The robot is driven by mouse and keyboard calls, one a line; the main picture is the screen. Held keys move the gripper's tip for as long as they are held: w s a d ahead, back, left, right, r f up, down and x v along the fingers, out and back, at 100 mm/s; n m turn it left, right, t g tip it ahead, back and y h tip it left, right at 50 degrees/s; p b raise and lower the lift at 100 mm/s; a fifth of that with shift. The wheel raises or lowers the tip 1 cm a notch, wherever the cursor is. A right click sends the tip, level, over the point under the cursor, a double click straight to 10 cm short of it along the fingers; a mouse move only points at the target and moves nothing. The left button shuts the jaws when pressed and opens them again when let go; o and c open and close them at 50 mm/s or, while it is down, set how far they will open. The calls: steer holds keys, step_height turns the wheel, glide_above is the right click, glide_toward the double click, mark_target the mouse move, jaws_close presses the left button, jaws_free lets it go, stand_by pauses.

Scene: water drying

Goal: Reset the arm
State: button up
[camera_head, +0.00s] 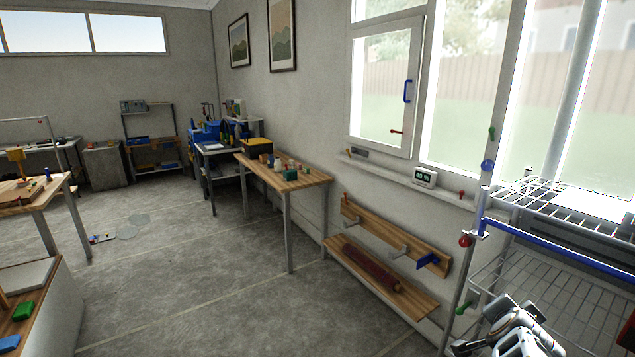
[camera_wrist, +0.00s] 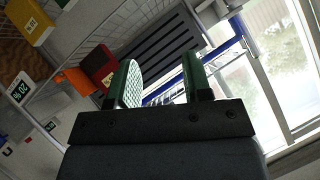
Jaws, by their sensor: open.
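My gripper (camera_wrist: 163,82) shows in the wrist view with its two green fingers spread apart. Nothing is visible between the fingertips. Behind them is a wire rack with a dark slatted panel (camera_wrist: 150,48) and a blue bar. In the head view, my grey and white arm is at the bottom right, in front of the wire rack (camera_head: 560,280). I cannot make out the fingertips there.
The rack has a blue front bar (camera_head: 560,238). Left of it are a wooden wall shelf (camera_head: 415,295) and a window sill with a small clock (camera_head: 425,178). A wooden table (camera_head: 310,179) stands further back. The middle floor (camera_head: 200,275) is open.

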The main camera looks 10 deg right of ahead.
steer(key=a+n+g+y+p, duration=0.4)
steer(key=a+n+y, duration=0.5)
steer(key=a+n, duration=0.7)
steer(key=a+p, duration=0.2)
steer(key=a, duration=1)
steer(key=shift+s+a+r+p, duration=0.15)
steer(key=shift+a+r+p, duration=0.1)
steer(key=shift+r+p, duration=0.05)
steer(key=shift+d, duration=0.1)
